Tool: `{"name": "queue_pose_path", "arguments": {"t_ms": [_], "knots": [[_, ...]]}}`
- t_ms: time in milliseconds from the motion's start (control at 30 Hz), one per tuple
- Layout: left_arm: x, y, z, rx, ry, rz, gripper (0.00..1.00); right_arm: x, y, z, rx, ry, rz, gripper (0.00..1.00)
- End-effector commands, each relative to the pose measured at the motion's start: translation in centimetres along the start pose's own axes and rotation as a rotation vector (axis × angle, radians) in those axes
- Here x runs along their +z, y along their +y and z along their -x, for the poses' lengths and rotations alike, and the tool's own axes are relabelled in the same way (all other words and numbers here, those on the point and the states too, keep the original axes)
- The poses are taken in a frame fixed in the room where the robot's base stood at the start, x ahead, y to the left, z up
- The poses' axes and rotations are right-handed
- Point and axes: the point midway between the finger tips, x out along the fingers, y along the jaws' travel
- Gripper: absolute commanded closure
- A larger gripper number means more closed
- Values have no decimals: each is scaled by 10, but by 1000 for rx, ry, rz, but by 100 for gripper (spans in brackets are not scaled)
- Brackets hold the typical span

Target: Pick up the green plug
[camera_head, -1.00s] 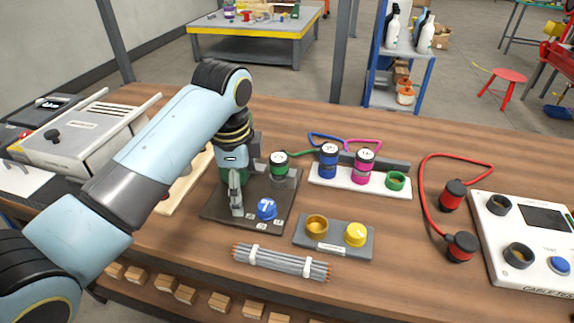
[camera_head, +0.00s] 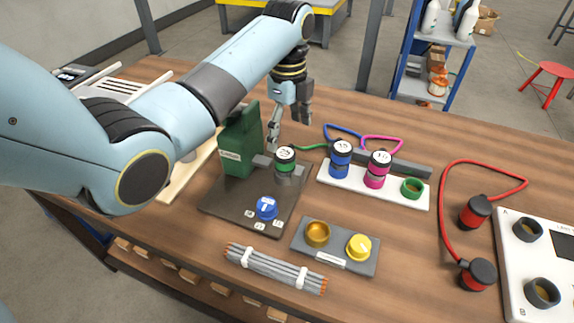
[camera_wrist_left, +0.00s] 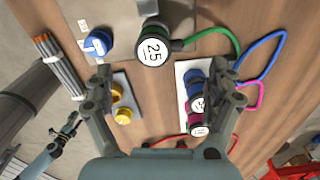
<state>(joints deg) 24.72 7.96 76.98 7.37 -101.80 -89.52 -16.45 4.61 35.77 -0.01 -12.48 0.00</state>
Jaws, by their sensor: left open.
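The green plug (camera_head: 285,163) has a black cap marked 25 and a green band. It stands upright in a grey holder on a dark plate (camera_head: 225,203), with a green cable leading right. My left gripper (camera_head: 289,128) is open and empty, above and behind the plug. In the left wrist view the plug (camera_wrist_left: 153,48) shows cap-on, beyond and above the space between my open left fingers (camera_wrist_left: 168,82), apart from them. My right gripper (camera_wrist_left: 68,126) seems to show small at the lower left of the wrist view; its jaws are unclear.
A green block (camera_head: 240,145) stands left of the plug, and a blue knob (camera_head: 266,208) in front. Blue (camera_head: 340,160) and magenta (camera_head: 377,170) plugs stand in a white strip (camera_head: 398,199) to the right, beside an empty green ring (camera_head: 412,188).

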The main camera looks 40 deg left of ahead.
Motion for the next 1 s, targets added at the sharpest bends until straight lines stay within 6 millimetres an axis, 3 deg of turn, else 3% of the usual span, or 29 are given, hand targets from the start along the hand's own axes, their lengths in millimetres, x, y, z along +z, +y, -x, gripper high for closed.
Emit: {"name": "queue_pose_path", "arguments": {"t_ms": [100,200,500,767,1000], "knots": [[0,0,-12,-1,0,0,11,24,-1,1,-1,-35,1,38],[0,0,-20,0,0,0,11,32,-1,3,-1,-47,2,38],[3,2,-62,-1,1,1,11,9,0,3,-1,-12,0,38],[4,2,-67,-3,0,1,11,6,-1,3,-1,-8,0,38],[3,2,-67,-2,0,1,38,14,-1,3,-1,-20,1,38]]}}
